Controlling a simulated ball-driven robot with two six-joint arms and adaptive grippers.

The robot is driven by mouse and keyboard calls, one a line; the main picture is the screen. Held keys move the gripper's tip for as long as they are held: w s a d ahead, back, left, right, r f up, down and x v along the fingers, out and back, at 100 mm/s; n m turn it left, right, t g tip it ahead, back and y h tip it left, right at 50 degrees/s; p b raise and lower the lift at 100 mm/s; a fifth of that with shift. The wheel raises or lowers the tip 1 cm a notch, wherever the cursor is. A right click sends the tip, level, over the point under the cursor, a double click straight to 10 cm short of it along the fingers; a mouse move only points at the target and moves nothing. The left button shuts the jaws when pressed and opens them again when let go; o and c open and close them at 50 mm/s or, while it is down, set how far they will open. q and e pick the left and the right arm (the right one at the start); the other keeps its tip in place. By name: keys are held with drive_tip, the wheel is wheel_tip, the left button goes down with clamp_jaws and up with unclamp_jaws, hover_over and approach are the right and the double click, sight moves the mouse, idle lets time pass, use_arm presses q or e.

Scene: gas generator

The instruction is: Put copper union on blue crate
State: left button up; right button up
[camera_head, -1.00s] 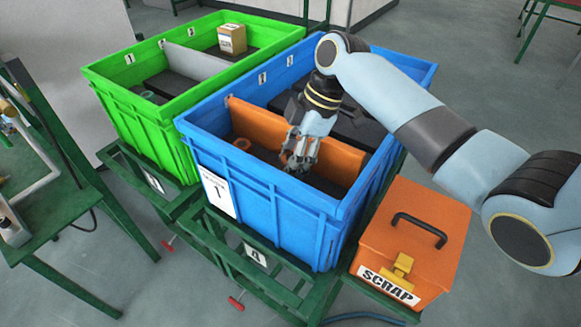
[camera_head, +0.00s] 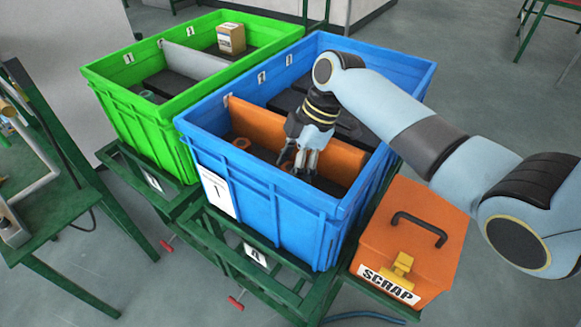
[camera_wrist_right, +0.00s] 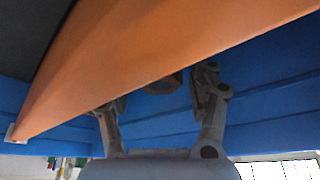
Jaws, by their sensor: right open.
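The blue crate (camera_head: 265,215) stands in the middle of the head view, split by an orange divider (camera_head: 335,160). One copper-coloured ring, likely a copper union (camera_head: 241,143), lies in its front compartment near the left end. A second copper-coloured piece (camera_head: 287,166) shows partly beside my right fingers, low in that compartment. My right gripper (camera_head: 299,168) points down into the front compartment, fingers apart. In the right wrist view the open fingers (camera_wrist_right: 160,95) frame a dark brownish piece (camera_wrist_right: 163,82), partly hidden by the divider. My left gripper is out of view.
A green crate (camera_head: 150,118) with a small cardboard box (camera_head: 231,38) stands left of the blue crate. An orange scrap box (camera_head: 425,225) stands to its right. The blue crate's walls and orange divider closely border my right gripper.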

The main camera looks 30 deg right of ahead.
drive_tip(key=v, duration=1.2)
drive_tip(key=shift+b, duration=0.3)
drive_tip(key=shift+r, duration=0.1)
